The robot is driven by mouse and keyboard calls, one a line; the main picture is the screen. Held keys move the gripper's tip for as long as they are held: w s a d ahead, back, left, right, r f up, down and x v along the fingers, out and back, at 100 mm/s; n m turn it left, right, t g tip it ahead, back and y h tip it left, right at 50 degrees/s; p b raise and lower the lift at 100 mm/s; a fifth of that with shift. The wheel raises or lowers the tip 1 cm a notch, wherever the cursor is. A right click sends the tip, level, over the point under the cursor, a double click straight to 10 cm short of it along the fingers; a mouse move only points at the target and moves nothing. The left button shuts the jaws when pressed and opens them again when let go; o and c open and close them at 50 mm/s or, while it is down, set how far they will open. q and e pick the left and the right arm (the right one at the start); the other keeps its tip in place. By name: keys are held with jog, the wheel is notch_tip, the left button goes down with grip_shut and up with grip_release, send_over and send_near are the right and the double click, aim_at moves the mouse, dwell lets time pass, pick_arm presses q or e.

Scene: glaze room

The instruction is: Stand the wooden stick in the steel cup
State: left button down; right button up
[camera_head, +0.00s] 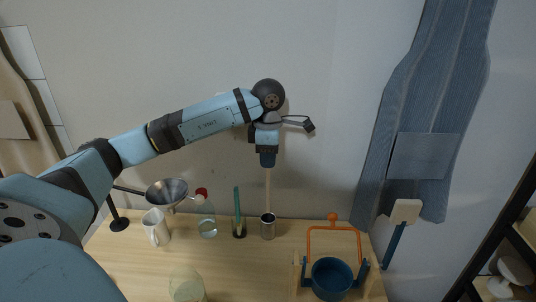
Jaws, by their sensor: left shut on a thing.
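My left gripper (268,158) is above the back of the table, pointing down, shut on the top of the thin, pale wooden stick (268,190). The stick hangs upright below the fingers. The steel cup (268,230) stands upright on the table directly under the gripper. The stick's lower end meets the cup's mouth in the picture; I cannot tell whether it is inside or just above or behind the rim. My right gripper is not in view.
Left of the cup stand a dark holder with a green stick (238,214), a clear bottle (206,220), a white mug (156,228) and a funnel (167,192). A glass jar (186,288) is in front. A blue pot (332,278) and orange frame (334,228) stand right.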

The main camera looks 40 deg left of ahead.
pick_arm(q)
notch_tip(320, 180, down, 7)
jog(key=b, duration=0.4)
jog(key=shift+r, duration=0.1)
dwell(0.3)
jog(key=c, duration=1)
grip_release()
notch_tip(320, 180, up, 12)
jog(key=shift+r, duration=0.95)
